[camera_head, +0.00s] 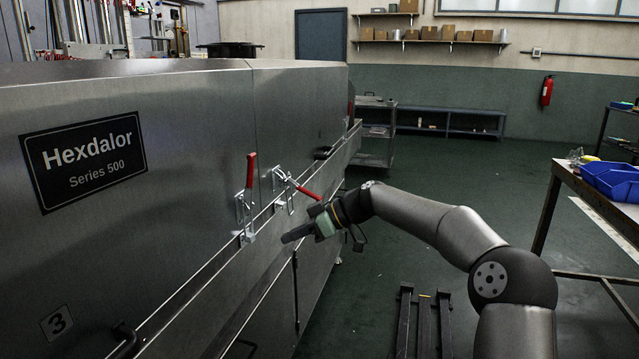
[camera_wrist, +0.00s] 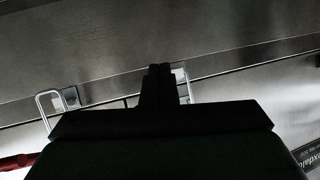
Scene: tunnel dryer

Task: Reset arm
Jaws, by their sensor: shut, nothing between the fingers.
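My gripper (camera_head: 287,238) is at the end of the arm, in front of the dryer's steel side wall, just below and right of the two toggle latches. Its fingers are together with nothing visible between them; in the wrist view the shut fingers (camera_wrist: 160,72) point at the steel panel. The left latch (camera_head: 246,200) has its red handle upright. The right latch (camera_head: 294,188) has its red handle slanting down to the right, close to my wrist. The wrist view shows a metal latch loop (camera_wrist: 48,102) at left and part of a red handle (camera_wrist: 18,161).
The dryer (camera_head: 200,120) fills the left side, with a ledge and dark handles low on it. A table with blue bins (camera_head: 612,180) stands at right. A shelf bench (camera_head: 450,122) and a fire extinguisher (camera_head: 547,91) are at the back. The green floor between is mostly open.

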